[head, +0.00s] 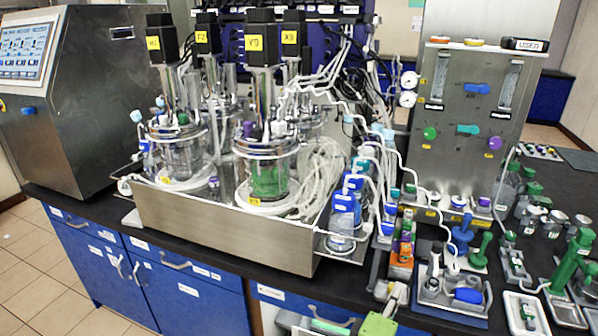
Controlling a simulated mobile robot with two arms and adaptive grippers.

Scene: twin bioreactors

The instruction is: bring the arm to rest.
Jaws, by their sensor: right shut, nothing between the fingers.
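My right gripper (378,322) shows small and partly cut off at the bottom edge, in front of the bench. It is shut with nothing between its fingers. It is low in the picture, below and left of the metal tray with the blue and green pieces. My left gripper is not in view.
Twin glass bioreactors (265,172) stand in a steel tray (225,232) on the black bench (90,205). A control cabinet (85,100) is at left, a steel gas panel (470,125) at right. Small trays (452,297), bottles and loose tubing crowd the right side.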

